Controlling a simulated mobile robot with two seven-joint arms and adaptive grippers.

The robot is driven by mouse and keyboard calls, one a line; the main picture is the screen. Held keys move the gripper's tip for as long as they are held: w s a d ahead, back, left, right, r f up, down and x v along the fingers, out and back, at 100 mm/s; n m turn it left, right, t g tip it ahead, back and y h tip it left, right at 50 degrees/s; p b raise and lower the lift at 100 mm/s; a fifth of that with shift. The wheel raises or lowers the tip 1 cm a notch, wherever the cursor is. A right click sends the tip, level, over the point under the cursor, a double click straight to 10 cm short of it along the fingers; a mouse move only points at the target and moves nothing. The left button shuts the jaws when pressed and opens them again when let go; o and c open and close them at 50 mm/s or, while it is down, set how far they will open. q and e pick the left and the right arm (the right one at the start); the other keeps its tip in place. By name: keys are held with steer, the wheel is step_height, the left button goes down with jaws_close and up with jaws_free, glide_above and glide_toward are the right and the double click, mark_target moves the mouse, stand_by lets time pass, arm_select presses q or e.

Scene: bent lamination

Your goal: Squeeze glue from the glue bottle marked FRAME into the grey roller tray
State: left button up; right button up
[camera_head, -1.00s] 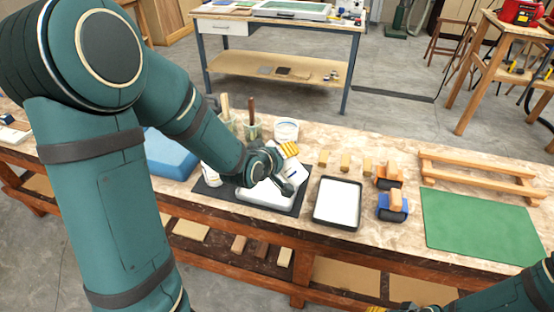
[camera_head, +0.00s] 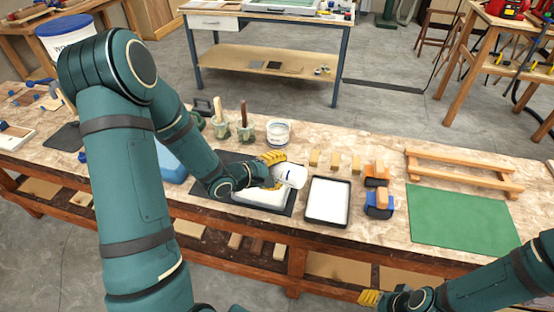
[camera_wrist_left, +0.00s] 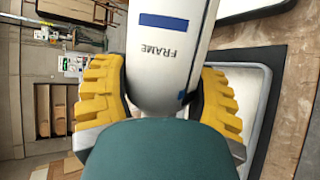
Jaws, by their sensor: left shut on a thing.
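My left gripper (camera_head: 272,160) is shut on the white glue bottle (camera_head: 292,175), above the right part of the grey roller tray (camera_head: 250,203). In the left wrist view the bottle (camera_wrist_left: 165,85) shows the word FRAME and a blue band, between the yellow fingers (camera_wrist_left: 165,100). The bottle is tilted well over in the head view. Its nozzle is hidden, and I see no glue coming out. The grey tray's rim (camera_wrist_left: 264,105) also shows in the wrist view. My right gripper (camera_head: 370,298) is low at the bottom, away from these things; its finger opening is unclear.
A black-rimmed tray (camera_head: 327,201) with a white inside stands right of the grey tray. The grey tray is on a dark mat (camera_head: 283,208). Brush pots (camera_head: 245,131) and a white tub (camera_head: 278,132) stand behind. A green mat (camera_head: 460,215) lies at the right.

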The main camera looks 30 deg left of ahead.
arm_select(q)
steer(key=shift+a+f+n+t+h+p, duration=0.3)
steer(key=shift+a+n+h+p, duration=0.2)
steer(key=shift+n+h+p, duration=0.6)
steer(key=shift+a+f+n+p, duration=0.15)
steer(key=shift+f+n+p, duration=0.1)
steer(key=shift+n+p, duration=0.1)
steer(key=shift+a+f+n+t+h, duration=0.25)
steer(key=shift+f+n+t+h, duration=0.15)
steer(key=shift+n+h, duration=0.4)
steer(key=shift+a+f+n+t+h, duration=0.15)
steer(key=shift+n+t+h, duration=0.25)
steer(key=shift+n, duration=0.45)
arm_select(e)
steer(key=shift+w+d+r, duration=0.1)
steer(key=shift+w+r, duration=0.2)
steer(key=shift+r, duration=0.55)
steer(key=shift+w+r, duration=0.3)
steer(key=shift+r, duration=0.55)
arm_select(q)
steer(key=o, duration=0.5)
steer(key=c, duration=0.5)
stand_by(1.4)
stand_by(0.3)
